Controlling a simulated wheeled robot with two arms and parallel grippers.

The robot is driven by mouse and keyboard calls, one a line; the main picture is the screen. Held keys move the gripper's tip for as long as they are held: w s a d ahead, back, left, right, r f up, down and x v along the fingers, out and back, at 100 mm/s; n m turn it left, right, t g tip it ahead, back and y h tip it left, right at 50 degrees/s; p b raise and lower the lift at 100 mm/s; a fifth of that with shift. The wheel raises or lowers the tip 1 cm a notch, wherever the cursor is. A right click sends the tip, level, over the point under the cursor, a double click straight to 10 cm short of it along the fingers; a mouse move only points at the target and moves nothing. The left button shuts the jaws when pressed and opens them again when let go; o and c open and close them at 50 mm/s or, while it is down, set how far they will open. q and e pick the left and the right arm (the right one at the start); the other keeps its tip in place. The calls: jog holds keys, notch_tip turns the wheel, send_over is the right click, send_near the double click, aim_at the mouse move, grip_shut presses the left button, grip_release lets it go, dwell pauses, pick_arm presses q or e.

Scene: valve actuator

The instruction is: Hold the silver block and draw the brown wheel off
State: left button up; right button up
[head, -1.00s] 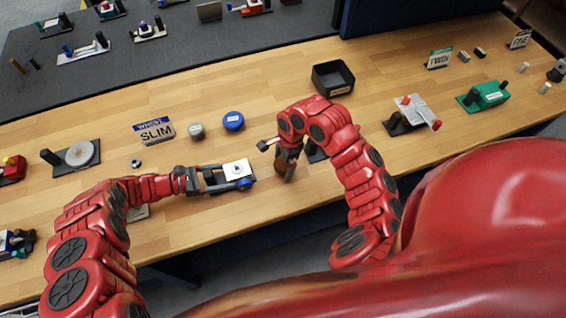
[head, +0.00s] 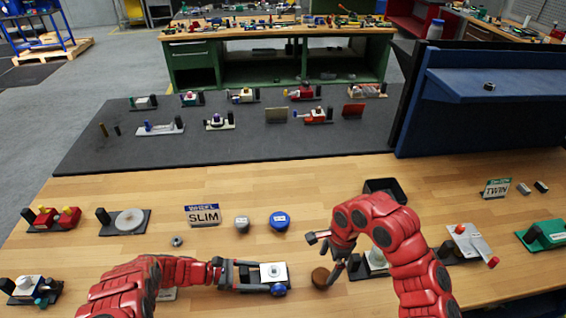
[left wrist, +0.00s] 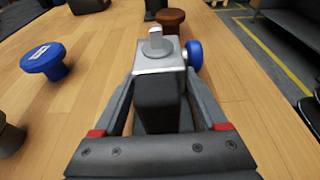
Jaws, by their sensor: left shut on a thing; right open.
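My left gripper (head: 270,275) is shut on a dark body topped by a silver block (head: 272,272). In the left wrist view the silver block (left wrist: 160,57) has a small stem on top and a blue wheel (left wrist: 194,55) on its right side. The brown wheel (head: 320,277) is just right of the block and apart from it; it also shows beyond the block in the left wrist view (left wrist: 170,17). My right gripper (head: 325,255) is open close by the brown wheel; whether its fingers touch the wheel I cannot tell.
A second silver piece (head: 377,258) on a dark base is partly hidden by my right arm. A loose blue wheel (head: 280,220), a grey knob (head: 242,224) and a SLIM sign (head: 202,215) stand behind my left gripper. A black bin (head: 385,187) stands behind my right arm.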

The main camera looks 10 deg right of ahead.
pick_arm(q)
jog(key=o, duration=0.9)
